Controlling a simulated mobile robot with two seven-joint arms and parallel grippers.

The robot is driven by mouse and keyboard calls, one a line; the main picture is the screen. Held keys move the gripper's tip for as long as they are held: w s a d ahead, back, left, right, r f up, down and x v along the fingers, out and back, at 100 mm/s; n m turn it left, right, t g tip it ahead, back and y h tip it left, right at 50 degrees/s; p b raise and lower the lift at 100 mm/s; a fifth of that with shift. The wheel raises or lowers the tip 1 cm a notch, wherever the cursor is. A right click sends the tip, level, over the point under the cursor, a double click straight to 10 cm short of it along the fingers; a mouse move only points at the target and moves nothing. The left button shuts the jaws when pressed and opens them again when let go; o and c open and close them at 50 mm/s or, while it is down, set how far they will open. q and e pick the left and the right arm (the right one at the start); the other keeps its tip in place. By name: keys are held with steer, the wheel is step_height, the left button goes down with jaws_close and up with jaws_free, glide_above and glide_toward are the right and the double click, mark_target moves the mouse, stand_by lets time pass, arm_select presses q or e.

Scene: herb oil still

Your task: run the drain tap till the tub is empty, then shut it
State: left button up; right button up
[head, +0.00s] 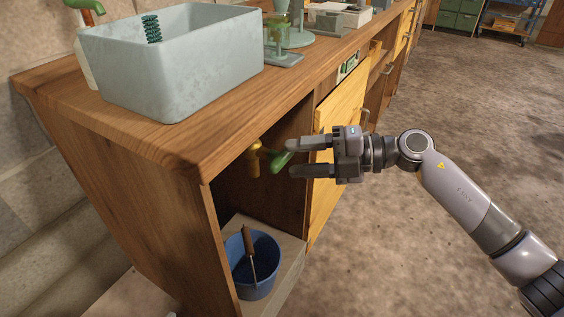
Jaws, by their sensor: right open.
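The pale grey-blue tub (185,75) stands on the wooden counter, with a dark green coil showing inside it. How much liquid it holds cannot be seen. Below the counter, in an open bay, is a brass drain tap (253,159) with a green lever (280,161) pointing right. No stream shows under the tap. My right gripper (292,158) is open, its two fingers pointing left, with the upper fingertip close to the lever's end. Whether they touch cannot be told. My left gripper is not in view.
A blue bucket (252,276) with a wooden-handled tool in it stands on a block (289,272) below the tap. A yellow cabinet door (338,105) lies just behind my right gripper. The counter edge (204,172) overhangs the bay. Open floor lies to the right.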

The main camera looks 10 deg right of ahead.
mark_target(288, 159)
steer(key=shift+x, duration=1.95)
jaws_close()
